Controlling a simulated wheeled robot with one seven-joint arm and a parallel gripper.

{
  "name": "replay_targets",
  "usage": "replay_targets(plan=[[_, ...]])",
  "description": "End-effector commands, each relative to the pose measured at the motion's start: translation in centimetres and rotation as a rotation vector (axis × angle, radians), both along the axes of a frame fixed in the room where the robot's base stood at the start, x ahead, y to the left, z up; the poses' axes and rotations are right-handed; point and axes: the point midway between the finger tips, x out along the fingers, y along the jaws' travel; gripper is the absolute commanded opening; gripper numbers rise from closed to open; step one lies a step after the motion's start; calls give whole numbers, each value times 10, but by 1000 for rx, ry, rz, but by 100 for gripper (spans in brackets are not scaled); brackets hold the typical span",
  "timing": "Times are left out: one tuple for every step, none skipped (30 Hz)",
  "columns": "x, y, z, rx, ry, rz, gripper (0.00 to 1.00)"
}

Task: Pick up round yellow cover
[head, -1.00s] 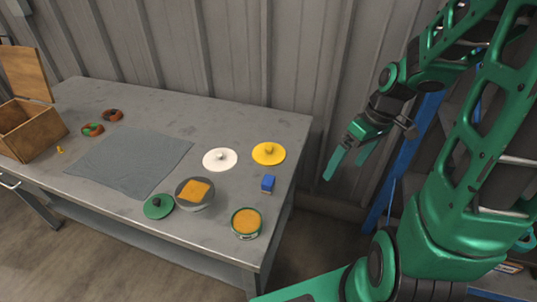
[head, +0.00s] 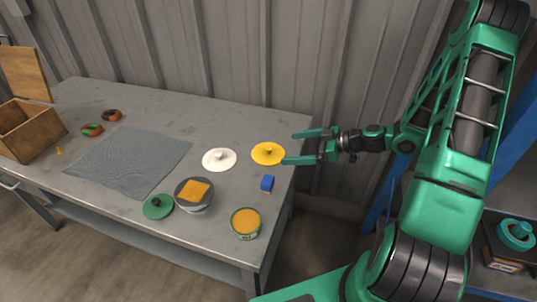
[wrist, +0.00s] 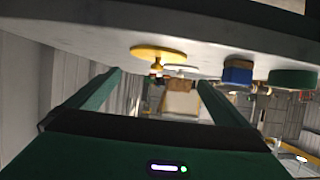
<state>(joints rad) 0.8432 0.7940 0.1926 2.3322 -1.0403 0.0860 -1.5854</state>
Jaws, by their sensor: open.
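The round yellow cover (head: 268,155) lies flat near the right end of the grey table, with a small knob on its top. It also shows in the wrist view (wrist: 158,53), which is turned upside down. My gripper (head: 287,147) is open and empty, with its two green fingers pointing left toward the cover. In the head view the near fingertip overlaps the cover's right edge; I cannot tell whether they touch. In the wrist view the fingers (wrist: 158,80) stand apart, and the cover's knob appears in the space between them.
A white cover (head: 220,160) lies left of the yellow one. A blue block (head: 267,183) lies just in front of it. A grey cloth (head: 125,160) covers mid-table.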

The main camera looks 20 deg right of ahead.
Motion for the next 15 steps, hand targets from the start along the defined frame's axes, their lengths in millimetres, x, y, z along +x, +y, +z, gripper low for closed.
replay_targets(plan=[[2,2,-1,5,-7,-1,100],[4,4,-2,6,-10,-1,100],[7,8,-4,7,-12,-1,100],[9,11,-5,7,-12,-1,100],[12,14,-7,7,-12,0,100],[15,20,-9,7,-12,1,100],[17,23,-11,6,-12,0,100],[20,26,-13,5,-11,1,100],[23,30,-15,6,-11,0,100],[25,32,-17,6,-11,-1,100],[27,35,-18,6,-11,0,100],[29,37,-19,6,-11,0,100],[30,39,-19,6,-11,-1,100],[31,40,-20,5,-11,-2,100],[32,41,-21,5,-10,-2,100]])
